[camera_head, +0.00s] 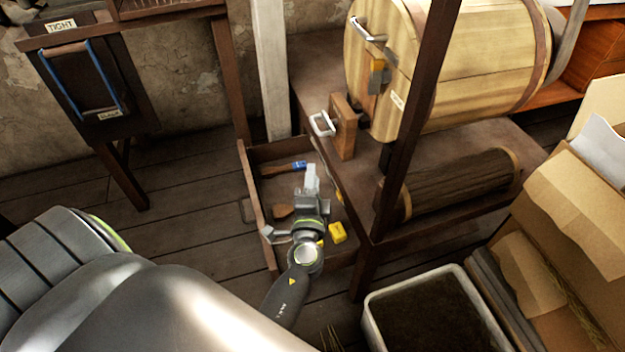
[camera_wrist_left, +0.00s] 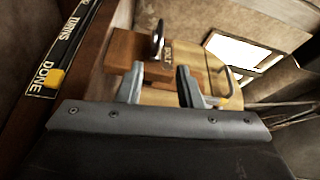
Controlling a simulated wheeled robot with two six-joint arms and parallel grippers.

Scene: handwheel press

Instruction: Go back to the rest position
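My left arm comes in from the lower left of the head view. Its gripper (camera_head: 311,178) is over an open wooden drawer (camera_head: 252,205) below the bench. In the left wrist view the two fingers of the left gripper (camera_wrist_left: 160,85) stand apart with nothing held between them. A wooden block with a metal handle (camera_wrist_left: 127,48) and a wooden barrel show beyond the fingers. My right gripper is in neither view.
The barrel (camera_head: 378,75) and a dark roller (camera_head: 460,185) are on the bench to the right. A blue-banded tool (camera_head: 284,168) and a yellow piece (camera_head: 337,232) are at the drawer. A soil-filled tub (camera_head: 372,318) stands lower right. Floor at left (camera_head: 185,185) is clear.

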